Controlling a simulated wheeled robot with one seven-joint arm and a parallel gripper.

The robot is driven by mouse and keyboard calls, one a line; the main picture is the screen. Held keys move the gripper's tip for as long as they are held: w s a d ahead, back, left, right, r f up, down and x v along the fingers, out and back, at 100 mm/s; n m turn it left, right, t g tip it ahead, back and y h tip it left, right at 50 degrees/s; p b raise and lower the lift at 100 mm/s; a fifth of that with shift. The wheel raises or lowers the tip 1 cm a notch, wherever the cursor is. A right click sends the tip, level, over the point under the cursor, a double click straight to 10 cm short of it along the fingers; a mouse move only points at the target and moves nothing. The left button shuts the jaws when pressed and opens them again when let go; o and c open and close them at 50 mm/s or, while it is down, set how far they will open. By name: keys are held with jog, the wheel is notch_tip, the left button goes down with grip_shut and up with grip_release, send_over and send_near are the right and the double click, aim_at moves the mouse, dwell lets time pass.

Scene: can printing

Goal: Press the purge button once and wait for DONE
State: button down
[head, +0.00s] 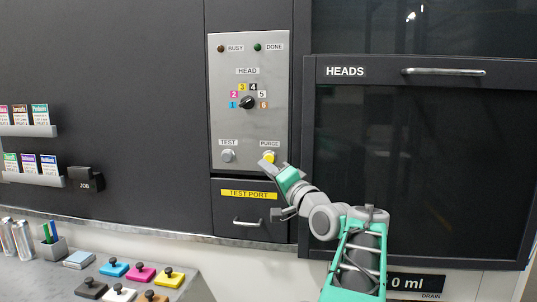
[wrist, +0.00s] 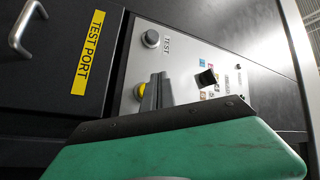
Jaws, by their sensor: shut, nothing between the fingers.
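The yellow purge button (head: 268,157) is at the lower right of the grey control panel (head: 248,120), under the PURGE label. My gripper (head: 275,166) is shut and empty, with its tips right at the button; I cannot tell whether they touch it. In the wrist view the shut fingers (wrist: 157,90) stand beside the yellow button (wrist: 140,91) and partly cover it. The DONE lamp (head: 257,47) is dark green and the BUSY lamp (head: 221,48) is dark red; neither looks lit.
The TEST button (head: 227,155) is left of the purge button. The HEAD knob (head: 247,102) is above. A test port drawer (head: 248,222) is below, and a HEADS cabinet (head: 420,150) stands at right. Ink stamps and cans are on the counter (head: 40,275) at lower left.

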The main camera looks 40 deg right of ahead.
aim_at(265, 158)
jog(key=shift+w+d+p, duration=0.45)
jog(key=shift+w+d, duration=0.5)
jog(key=shift+d, duration=0.3)
dwell(1.1)
jog(key=shift+w+d, duration=0.25)
jog(key=shift+d, duration=0.1)
jog(key=shift+w+d+p, duration=0.55)
jog(key=shift+d+p, duration=0.1)
jog(key=shift+d, duration=0.05)
dwell(1.1)
jog(key=shift+s+a, duration=0.1)
jog(key=shift+s+a+b, duration=0.7)
jog(key=shift+a+b, duration=0.2)
jog(key=shift+a, duration=0.1)
